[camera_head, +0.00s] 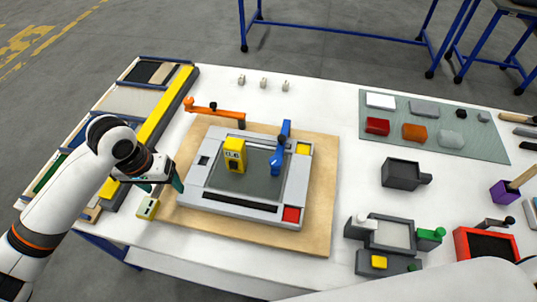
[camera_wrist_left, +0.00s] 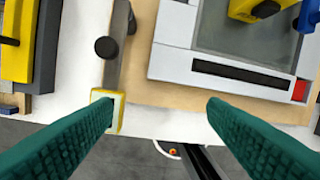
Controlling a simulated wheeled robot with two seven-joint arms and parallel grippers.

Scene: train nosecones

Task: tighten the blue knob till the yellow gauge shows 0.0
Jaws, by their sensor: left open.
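The blue knob (camera_head: 277,160) sits on a blue clamp at the right side of the grey frame (camera_head: 210,196). The yellow gauge (camera_head: 234,155) stands upright on the dark plate inside the frame, left of the knob; its reading is too small to tell. In the left wrist view, part of the yellow gauge (camera_wrist_left: 262,8) and a blue piece (camera_wrist_left: 308,14) show at the top right. My left gripper (camera_head: 165,188) is open and empty, left of the frame's near left corner. Its green fingers (camera_wrist_left: 160,104) are wide apart, away from the knob. My right gripper is out of view.
A grey bar with a black knob (camera_wrist_left: 106,47) and a yellow-edged block (camera_wrist_left: 108,106) lie by my left finger. An orange clamp (camera_head: 215,110) is at the board's far left. Trays (camera_head: 390,233) and a mat with blocks (camera_head: 470,143) stand right. White table is clear between.

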